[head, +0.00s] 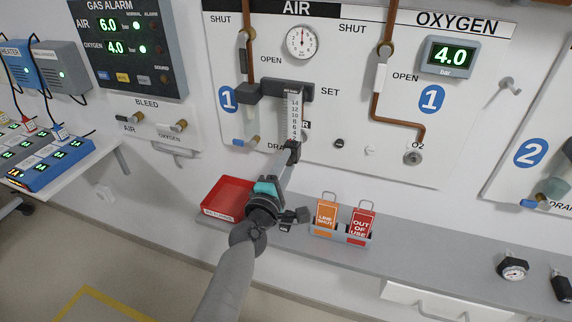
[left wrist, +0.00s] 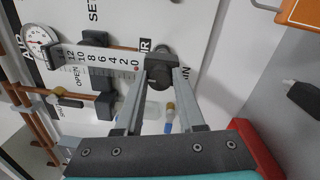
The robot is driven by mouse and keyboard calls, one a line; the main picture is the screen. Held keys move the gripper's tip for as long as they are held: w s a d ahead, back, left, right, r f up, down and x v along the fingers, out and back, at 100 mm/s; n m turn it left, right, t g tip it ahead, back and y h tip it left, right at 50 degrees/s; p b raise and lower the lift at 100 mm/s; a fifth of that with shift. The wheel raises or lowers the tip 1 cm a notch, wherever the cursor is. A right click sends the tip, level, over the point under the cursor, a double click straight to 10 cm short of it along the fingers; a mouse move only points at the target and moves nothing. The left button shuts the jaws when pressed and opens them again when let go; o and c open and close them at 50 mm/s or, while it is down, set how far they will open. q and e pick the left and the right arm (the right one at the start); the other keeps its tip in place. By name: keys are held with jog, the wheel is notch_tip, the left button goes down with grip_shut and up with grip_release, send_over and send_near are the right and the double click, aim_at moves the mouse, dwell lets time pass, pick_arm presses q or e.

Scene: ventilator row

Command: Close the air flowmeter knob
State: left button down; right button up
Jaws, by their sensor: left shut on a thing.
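The air flowmeter (head: 294,112), a clear tube with a white numbered scale, hangs on the AIR panel below a dark block. Its scale also shows in the left wrist view (left wrist: 100,62). The dark round knob (head: 292,147) is at the flowmeter's lower end. My left gripper (head: 290,155) reaches up to it from below. In the left wrist view, the gripper's two grey fingers (left wrist: 161,80) stand on either side of the dark knob (left wrist: 159,68) and are shut on it. I cannot make out a float in the tube. My right gripper is out of view.
A red tray (head: 226,192) and a holder with an orange tag (head: 326,216) and a red OUT OF USE tag (head: 361,222) sit on the grey shelf (head: 430,252) below. A pressure gauge (head: 302,42) is above the flowmeter. A copper oxygen pipe (head: 376,100) runs to the right.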

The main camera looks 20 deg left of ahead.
pick_arm(q)
jog(key=c, duration=0.5)
grip_release()
jog(key=shift+s, duration=0.55)
jog(key=s, duration=1.4)
jog(key=shift+a+f, duration=0.25)
jog(key=shift+f, duration=0.05)
jog(key=shift+f, duration=0.15)
